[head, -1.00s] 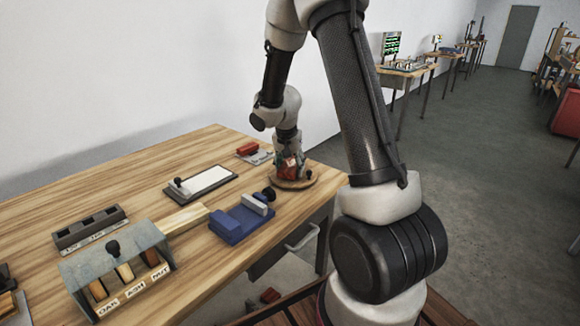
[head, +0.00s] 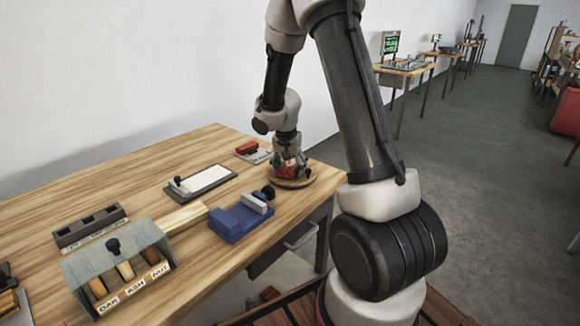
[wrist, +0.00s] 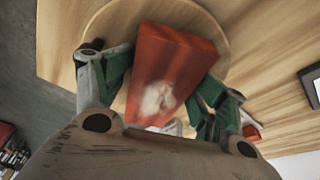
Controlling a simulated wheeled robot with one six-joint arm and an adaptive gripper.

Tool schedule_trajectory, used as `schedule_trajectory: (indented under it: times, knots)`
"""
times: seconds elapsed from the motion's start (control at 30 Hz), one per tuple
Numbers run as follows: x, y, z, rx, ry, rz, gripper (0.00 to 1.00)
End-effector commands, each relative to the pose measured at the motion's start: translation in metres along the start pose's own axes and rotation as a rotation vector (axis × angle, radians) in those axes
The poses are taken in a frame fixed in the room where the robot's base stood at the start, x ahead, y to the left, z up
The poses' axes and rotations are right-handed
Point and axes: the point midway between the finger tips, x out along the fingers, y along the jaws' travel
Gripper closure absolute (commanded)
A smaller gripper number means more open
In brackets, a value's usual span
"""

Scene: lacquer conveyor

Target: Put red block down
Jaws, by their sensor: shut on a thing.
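The red block (wrist: 168,65) is between the fingers of my gripper (wrist: 160,80) in the wrist view, with a pale smudge on its near face. My gripper is shut on it. In the head view, my gripper (head: 289,168) points down over a round wooden board (head: 306,180) at the table's right end, and the red block (head: 287,165) shows partly behind the fingers. The block is over the round board, which also shows behind it in the wrist view (wrist: 100,28). Whether the block touches the board I cannot tell.
A red piece on a grey plate (head: 247,147) lies just behind my gripper. A white-topped tray (head: 205,181), a blue fixture (head: 236,221) and a labelled rack (head: 115,262) stand to the left on the wooden table (head: 165,155). The table's right edge is close to the round board.

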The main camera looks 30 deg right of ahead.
Motion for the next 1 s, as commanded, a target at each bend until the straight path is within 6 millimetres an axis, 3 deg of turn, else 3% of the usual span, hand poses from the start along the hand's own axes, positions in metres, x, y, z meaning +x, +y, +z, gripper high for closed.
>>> schedule_trajectory:
  times: [0.03,0.3,0.33,0.47,0.77,1.0]
  knots:
    - [0.009,0.004,0.010,-0.003,-0.019,0.012,0.83]
    - [0.010,0.003,0.011,-0.003,-0.020,0.012,0.78]
    - [0.010,0.003,0.011,-0.003,-0.020,0.013,0.24]
    - [0.010,0.004,0.011,-0.003,-0.020,0.014,0.00]
    - [0.004,0.005,0.008,0.000,-0.017,0.016,0.00]
    - [-0.042,0.001,0.006,-0.001,-0.011,0.008,0.00]
